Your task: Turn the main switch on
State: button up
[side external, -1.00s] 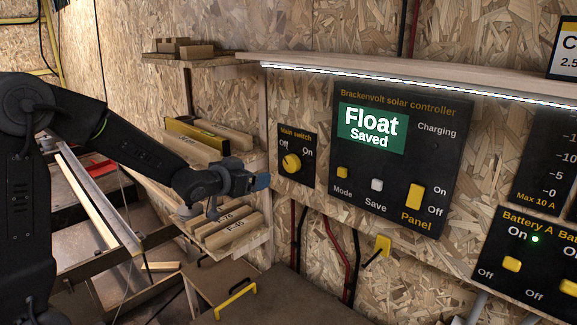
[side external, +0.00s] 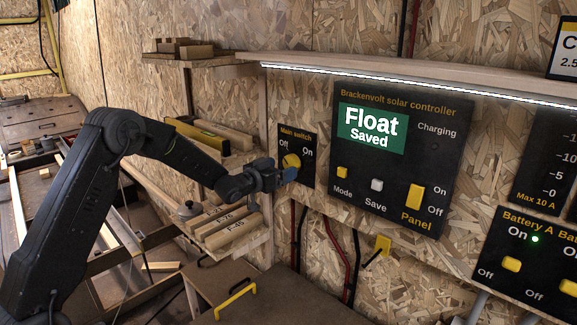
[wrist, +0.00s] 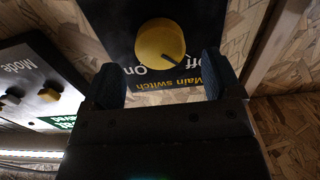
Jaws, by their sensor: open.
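The main switch is a black panel with a round yellow knob (side external: 291,161) and the words Off and On above it. In the wrist view, upside down, the knob (wrist: 160,42) has a dark pointer line aimed towards the Off label. My gripper (side external: 282,174) is at the lower left of the knob in the side view, its blue fingertips close to the panel. In the wrist view my gripper (wrist: 160,68) is open, with one finger to each side of the knob and clear space between. I cannot tell whether the tips reach around it.
The solar controller (side external: 450,175), with a screen reading Float Saved, is right of the switch. A shelf (side external: 215,60) is above. A battery panel (side external: 525,245) is at lower right.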

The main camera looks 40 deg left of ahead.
aim_at(288, 165)
jog(key=shift+w, duration=1.95)
jog(key=c, duration=0.9)
